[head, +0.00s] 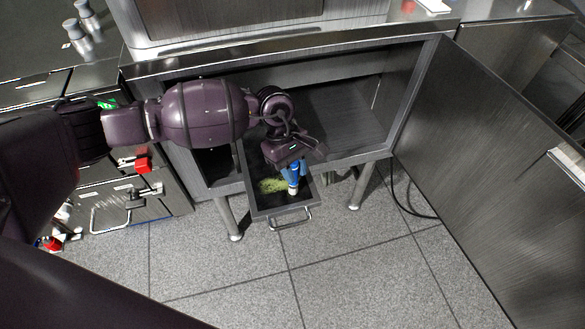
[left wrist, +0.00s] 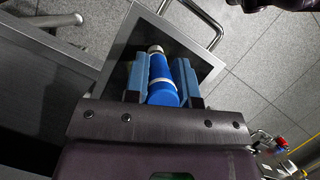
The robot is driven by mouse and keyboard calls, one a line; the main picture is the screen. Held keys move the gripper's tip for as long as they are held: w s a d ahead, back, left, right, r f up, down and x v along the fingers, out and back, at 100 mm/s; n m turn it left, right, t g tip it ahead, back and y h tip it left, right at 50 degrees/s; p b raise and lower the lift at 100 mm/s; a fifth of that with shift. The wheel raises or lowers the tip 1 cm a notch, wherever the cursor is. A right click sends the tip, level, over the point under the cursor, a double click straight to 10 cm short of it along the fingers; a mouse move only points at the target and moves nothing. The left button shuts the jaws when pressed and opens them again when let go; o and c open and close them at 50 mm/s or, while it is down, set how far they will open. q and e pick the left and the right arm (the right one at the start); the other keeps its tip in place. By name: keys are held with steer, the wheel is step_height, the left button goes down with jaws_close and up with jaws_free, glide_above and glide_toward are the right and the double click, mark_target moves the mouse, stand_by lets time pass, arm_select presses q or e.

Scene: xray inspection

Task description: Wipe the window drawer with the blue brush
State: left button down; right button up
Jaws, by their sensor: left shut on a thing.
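The window drawer (head: 262,207) is pulled out from the open steel cabinet and has a dark floor with a yellow-green smear (head: 270,185) on it. My left gripper (head: 292,168) reaches down over the drawer and is shut on the blue brush (head: 294,189). The brush's pale end points down at the drawer floor beside the smear; I cannot tell whether it touches. In the left wrist view the blue brush (left wrist: 161,82) sits between the two blue fingers of the left gripper (left wrist: 161,80), with the drawer (left wrist: 205,68) around it. My right gripper is not in view.
An open cabinet door (head: 490,180) stands at the right. The drawer's handle (head: 290,218) faces the front. Red-handled valves (head: 143,164) are on the left cabinet. The tiled floor in front of the drawer is clear, and a black cable (head: 405,205) hangs by the right leg.

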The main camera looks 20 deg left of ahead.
arm_select(q)
steer(key=shift+d+f, duration=0.1)
steer(key=shift+w+d, duration=0.5)
steer(key=shift+d, duration=0.2)
steer(key=shift+r, duration=0.2)
steer(key=shift+r, duration=0.45)
steer(key=shift+a, duration=0.15)
